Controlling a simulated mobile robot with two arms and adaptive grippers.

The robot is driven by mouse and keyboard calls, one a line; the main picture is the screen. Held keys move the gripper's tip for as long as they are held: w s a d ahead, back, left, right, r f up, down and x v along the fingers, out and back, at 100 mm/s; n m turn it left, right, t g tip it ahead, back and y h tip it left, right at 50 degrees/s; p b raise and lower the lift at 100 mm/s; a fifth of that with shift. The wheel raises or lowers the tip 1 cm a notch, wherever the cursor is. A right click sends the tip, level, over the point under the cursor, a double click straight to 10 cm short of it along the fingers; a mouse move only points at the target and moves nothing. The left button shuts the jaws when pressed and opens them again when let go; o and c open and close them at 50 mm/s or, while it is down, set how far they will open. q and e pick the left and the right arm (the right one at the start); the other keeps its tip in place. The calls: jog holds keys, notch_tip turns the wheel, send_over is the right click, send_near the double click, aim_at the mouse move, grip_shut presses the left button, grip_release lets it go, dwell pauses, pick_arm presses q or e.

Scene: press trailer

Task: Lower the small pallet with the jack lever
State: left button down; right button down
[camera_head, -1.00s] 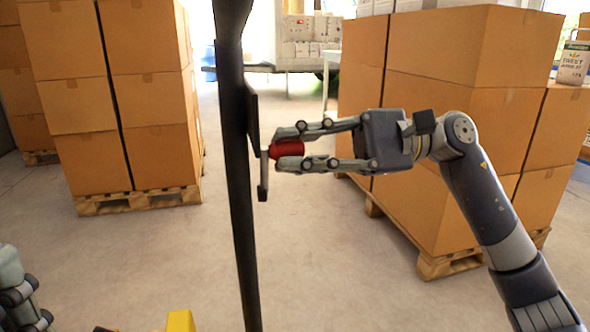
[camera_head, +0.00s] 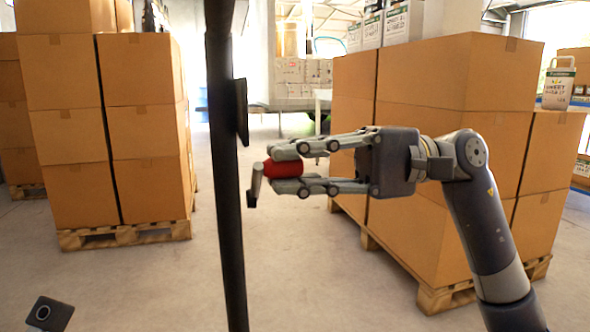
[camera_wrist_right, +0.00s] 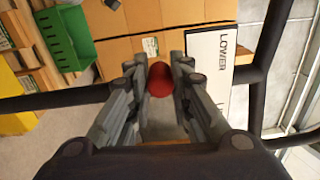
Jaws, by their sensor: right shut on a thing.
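The jack lever is a short grey bar (camera_head: 255,186) with a red knob (camera_head: 283,169), beside a black upright post (camera_head: 227,200). The bar slants, its lower end toward the post. My right gripper (camera_head: 288,168) is shut on the red knob from the right, fingers above and below it. The right wrist view also shows the knob (camera_wrist_right: 160,79) between the fingers, near a white plate reading LOWER (camera_wrist_right: 210,60). The fingers hide part of the knob. Of my left arm only a dark block shows at the lower left. I cannot make out the small pallet for certain.
Stacked cartons (camera_head: 145,130) stand on a wooden pallet (camera_head: 120,235) at the left, and more cartons (camera_head: 450,130) on a pallet at the right. The right wrist view shows a green crate (camera_wrist_right: 66,38) near black bars. Floor is clear between the stacks.

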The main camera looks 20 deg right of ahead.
jog(key=shift+f, duration=0.1)
jog(key=c, duration=1.4)
grip_release()
jog(key=shift+s, duration=0.1)
jog(key=shift+d, duration=0.1)
jog(key=shift+d, duration=0.3)
jog(key=d, duration=1.1)
jog(key=shift+d, duration=0.1)
